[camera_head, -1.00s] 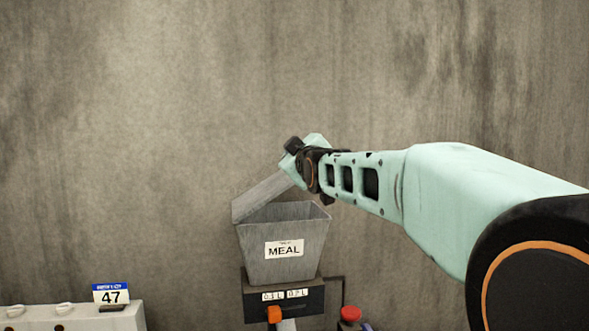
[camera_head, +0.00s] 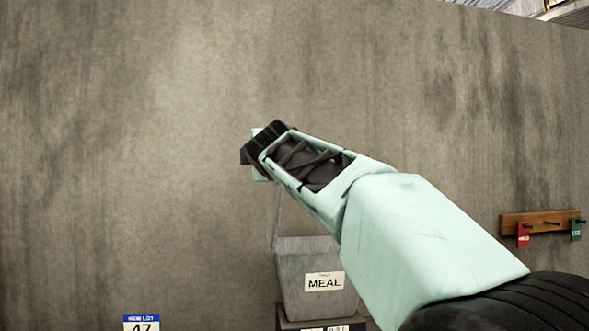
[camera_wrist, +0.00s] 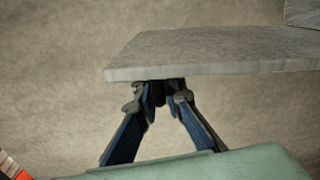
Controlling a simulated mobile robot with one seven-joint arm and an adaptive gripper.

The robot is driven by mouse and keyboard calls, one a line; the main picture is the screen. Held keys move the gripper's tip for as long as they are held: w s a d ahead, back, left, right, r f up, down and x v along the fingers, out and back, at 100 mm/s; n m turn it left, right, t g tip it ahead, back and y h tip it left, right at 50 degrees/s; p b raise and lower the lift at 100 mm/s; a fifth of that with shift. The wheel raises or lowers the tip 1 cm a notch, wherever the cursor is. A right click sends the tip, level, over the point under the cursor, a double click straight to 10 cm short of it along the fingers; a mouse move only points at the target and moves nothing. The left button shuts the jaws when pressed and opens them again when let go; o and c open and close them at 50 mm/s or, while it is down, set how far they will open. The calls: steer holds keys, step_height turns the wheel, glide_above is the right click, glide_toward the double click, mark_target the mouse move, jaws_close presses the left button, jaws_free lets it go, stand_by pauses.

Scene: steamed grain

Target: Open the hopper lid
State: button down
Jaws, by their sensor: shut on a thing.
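The grey hopper (camera_head: 318,285) with a "MEAL" label stands against the wall, low in the head view. Its lid (camera_head: 277,215) stands up nearly upright, edge-on, at the hopper's left side. In the wrist view the lid (camera_wrist: 210,52) is a flat grey plate across the upper part. My gripper (camera_wrist: 158,94) is shut on a small dark handle (camera_wrist: 157,90) at the lid's near edge. In the head view my arm and wrist cover the fingertips, the lid's top and part of the hopper's right side.
A "NEW LOT 47" card (camera_head: 142,322) shows at the bottom left. A wooden rack (camera_head: 540,222) with a red tag (camera_head: 523,236) and a green tag (camera_head: 575,230) hangs on the wall at the right. The wall around the lid is bare.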

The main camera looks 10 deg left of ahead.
steer(key=shift+s+a+f+n, duration=0.2)
steer(key=shift+a+n, duration=0.3)
steer(key=shift+a, duration=0.35)
steer(key=shift+s+a+f+n, duration=0.1)
steer(key=shift+s+a+n, duration=0.2)
steer(key=shift+a+n, duration=0.35)
steer(key=shift+s+a+f+n, duration=0.15)
steer(key=shift+s+a+n, duration=0.15)
steer(key=shift+a, duration=0.7)
steer(key=c, duration=2)
jaws_free()
steer(key=shift+w, duration=0.1)
steer(key=shift+c, duration=0.2)
steer(key=shift+f, duration=0.1)
steer(key=v, duration=0.7)
steer(key=shift+s, duration=0.3)
